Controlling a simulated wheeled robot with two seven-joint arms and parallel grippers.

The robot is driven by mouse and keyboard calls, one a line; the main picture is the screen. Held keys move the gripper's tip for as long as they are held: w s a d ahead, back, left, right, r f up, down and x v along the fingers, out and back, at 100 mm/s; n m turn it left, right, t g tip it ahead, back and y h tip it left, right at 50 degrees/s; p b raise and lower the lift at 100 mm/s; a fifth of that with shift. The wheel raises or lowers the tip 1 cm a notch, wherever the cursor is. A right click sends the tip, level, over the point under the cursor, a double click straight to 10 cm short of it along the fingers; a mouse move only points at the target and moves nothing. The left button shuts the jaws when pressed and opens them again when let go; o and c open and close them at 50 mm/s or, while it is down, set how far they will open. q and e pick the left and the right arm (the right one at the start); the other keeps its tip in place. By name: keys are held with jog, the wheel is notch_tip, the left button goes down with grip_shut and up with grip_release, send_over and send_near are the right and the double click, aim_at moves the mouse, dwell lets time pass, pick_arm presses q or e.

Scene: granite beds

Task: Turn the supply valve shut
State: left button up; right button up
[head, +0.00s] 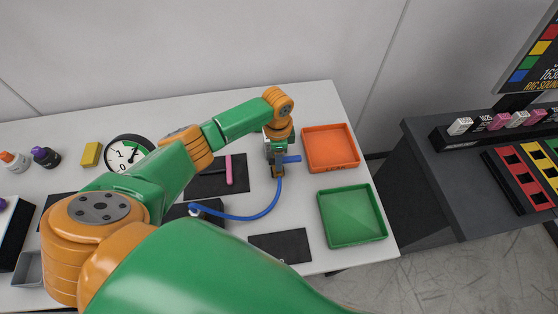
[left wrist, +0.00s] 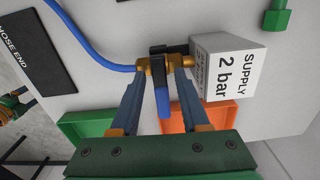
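The supply valve (left wrist: 154,63) is a brass body with a blue lever (left wrist: 163,103), fixed to a pale block (left wrist: 228,65) labelled "SUPPLY 2 bar". A blue hose (left wrist: 92,52) runs into it from the left, and the lever lies crosswise to the hose end. In the head view the lever (head: 291,159) points right. My left gripper (left wrist: 160,88) is open, with its fingers apart on either side of the lever and visible gaps between. In the head view the left gripper (head: 277,168) hides most of the valve and block.
An orange tray (head: 330,166) and a green tray (head: 381,230) lie right of the valve. A pressure gauge (head: 117,149), yellow block (head: 90,154) and small bottles (head: 45,157) are at the left. A pink bar (head: 229,169) lies on a dark mat. My arm covers the middle left.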

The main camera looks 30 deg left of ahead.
pick_arm(q)
jog(key=shift+r, duration=3.05)
